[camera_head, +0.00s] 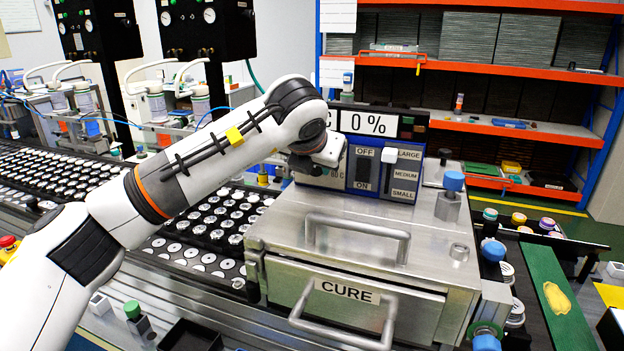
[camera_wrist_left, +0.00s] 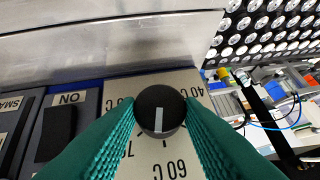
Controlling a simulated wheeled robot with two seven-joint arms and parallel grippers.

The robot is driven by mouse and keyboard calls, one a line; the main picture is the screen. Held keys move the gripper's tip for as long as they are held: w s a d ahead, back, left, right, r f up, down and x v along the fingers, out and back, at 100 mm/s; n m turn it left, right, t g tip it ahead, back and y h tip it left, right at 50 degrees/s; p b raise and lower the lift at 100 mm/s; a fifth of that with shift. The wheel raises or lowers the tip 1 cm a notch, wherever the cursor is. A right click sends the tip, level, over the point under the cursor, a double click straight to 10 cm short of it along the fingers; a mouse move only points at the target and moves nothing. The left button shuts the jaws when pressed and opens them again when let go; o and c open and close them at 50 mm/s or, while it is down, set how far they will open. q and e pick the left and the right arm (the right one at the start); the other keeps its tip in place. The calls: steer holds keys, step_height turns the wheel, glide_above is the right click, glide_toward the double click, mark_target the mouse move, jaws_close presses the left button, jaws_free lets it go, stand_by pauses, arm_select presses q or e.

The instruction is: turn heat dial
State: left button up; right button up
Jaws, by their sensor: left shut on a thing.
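The heat dial (camera_wrist_left: 160,111) is a round black knob with a white pointer line. It stands on a light plate with temperature marks, and the line points down in the left wrist view towards the 60 C mark (camera_wrist_left: 169,170). Other marks around it are partly hidden by the fingers. My left gripper (camera_wrist_left: 161,114) has its two green ribbed fingers shut on the dial, one on each side. In the head view my left gripper (camera_head: 308,165) reaches the left part of the control panel (camera_head: 376,181) and hides the dial. My right gripper is not in view.
An OFF/ON switch (camera_head: 364,171) and a size slider (camera_head: 389,155) sit right of the dial. The steel CURE drawer (camera_head: 347,291) and handles stick out below. Trays of round parts (camera_head: 215,222) lie left.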

arm_select(q)
steer(key=y+b, duration=0.1)
steer(key=b, duration=0.1)
steer(key=m+t+y+b, duration=0.1)
steer(key=b, duration=0.1)
steer(key=f+m+y+b, duration=0.1)
steer(key=y+b, duration=0.1)
steer(key=shift+s+d+t, duration=0.15)
steer(key=shift+d+t, duration=0.15)
steer(key=shift+d, duration=0.1)
steer(key=shift+d+m+t+y+b, duration=0.15)
steer(key=shift+m+t+y+b, duration=0.75)
steer(key=shift+b, duration=0.9)
steer(key=o, duration=1)
steer(key=shift+s+r, duration=0.1)
steer(key=b+v, duration=0.2)
steer(key=v, duration=1)
steer(key=shift+d, duration=0.15)
